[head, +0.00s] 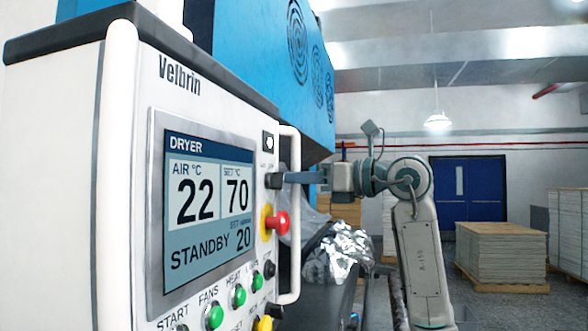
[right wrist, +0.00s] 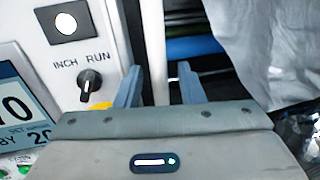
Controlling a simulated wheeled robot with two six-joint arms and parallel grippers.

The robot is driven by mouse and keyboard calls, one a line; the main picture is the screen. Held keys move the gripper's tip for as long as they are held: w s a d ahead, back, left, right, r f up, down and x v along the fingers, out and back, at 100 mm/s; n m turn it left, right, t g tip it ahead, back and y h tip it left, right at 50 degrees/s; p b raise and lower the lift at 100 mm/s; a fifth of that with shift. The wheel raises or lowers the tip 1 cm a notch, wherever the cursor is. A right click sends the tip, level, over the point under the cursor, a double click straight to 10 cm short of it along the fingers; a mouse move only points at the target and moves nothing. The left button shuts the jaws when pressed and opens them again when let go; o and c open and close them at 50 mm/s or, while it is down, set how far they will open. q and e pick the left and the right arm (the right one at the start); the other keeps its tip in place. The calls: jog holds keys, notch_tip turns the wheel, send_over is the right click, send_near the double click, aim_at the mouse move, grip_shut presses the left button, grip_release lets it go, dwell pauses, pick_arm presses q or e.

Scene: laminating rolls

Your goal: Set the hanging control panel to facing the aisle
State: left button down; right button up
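The hanging control panel (head: 130,130) is a white box with a dark top edge, filling the left of the head view. Its screen (head: 208,205) reads DRYER and STANDBY and faces me at an angle. A white upright bar handle (head: 289,250) runs along its right edge. My right gripper (head: 290,178) reaches in from the right at the handle's upper half. In the right wrist view its fingers (right wrist: 158,84) are open, one on each side of the handle (right wrist: 153,45), with a gap by the right finger. My left gripper is not in view.
A red stop button (head: 278,223), green buttons (head: 239,296) and an INCH/RUN knob (right wrist: 90,82) sit on the panel face near the handle. A blue machine housing (head: 250,55) is behind. Crinkled silver film (head: 340,252) lies below my arm. Pallet stacks (head: 502,252) stand at the right.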

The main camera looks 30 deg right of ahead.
jog(key=shift+x, duration=0.85)
jog(key=shift+a, duration=0.1)
grip_shut()
jog(key=shift+s, duration=0.1)
